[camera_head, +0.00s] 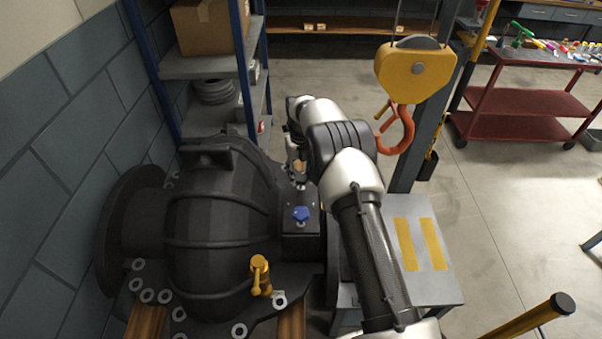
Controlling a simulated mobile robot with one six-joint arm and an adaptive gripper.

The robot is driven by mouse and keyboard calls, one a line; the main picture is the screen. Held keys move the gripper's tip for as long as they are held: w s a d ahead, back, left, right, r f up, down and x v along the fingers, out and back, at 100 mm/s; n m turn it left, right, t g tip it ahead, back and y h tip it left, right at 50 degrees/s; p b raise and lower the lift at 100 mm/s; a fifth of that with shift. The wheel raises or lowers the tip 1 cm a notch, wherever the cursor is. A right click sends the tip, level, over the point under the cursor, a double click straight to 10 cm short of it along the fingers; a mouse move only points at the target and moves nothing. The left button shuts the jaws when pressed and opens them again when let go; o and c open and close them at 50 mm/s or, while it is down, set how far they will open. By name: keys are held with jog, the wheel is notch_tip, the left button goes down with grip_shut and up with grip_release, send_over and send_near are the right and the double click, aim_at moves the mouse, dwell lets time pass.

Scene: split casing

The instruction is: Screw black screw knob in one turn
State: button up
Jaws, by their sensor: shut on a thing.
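The dark split casing (215,220) fills the left of the head view, with ribs and a wide flange at its left end. My arm reaches up from the bottom right and bends over to the casing's far right side. My gripper (298,170) points down there, small and partly hidden by my own arm. It is shut at the black screw knob's place; the knob itself is too small and dark to make out. A blue star-shaped knob (301,213) stands on the casing's right block, nearer than my gripper. A yellow handle (260,276) stands on the near flange.
A yellow crane block (414,68) with an orange hook (400,130) hangs just right of my arm. A grey stand (440,280) with yellow stripes is at right. A shelf (205,66) is behind the casing. A red cart (525,105) stands back right. Open floor lies right.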

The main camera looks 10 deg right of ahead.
aim_at(301, 176)
jog(key=o, duration=1.1)
notch_tip(301, 176, up, 12)
jog(key=shift+c, duration=0.2)
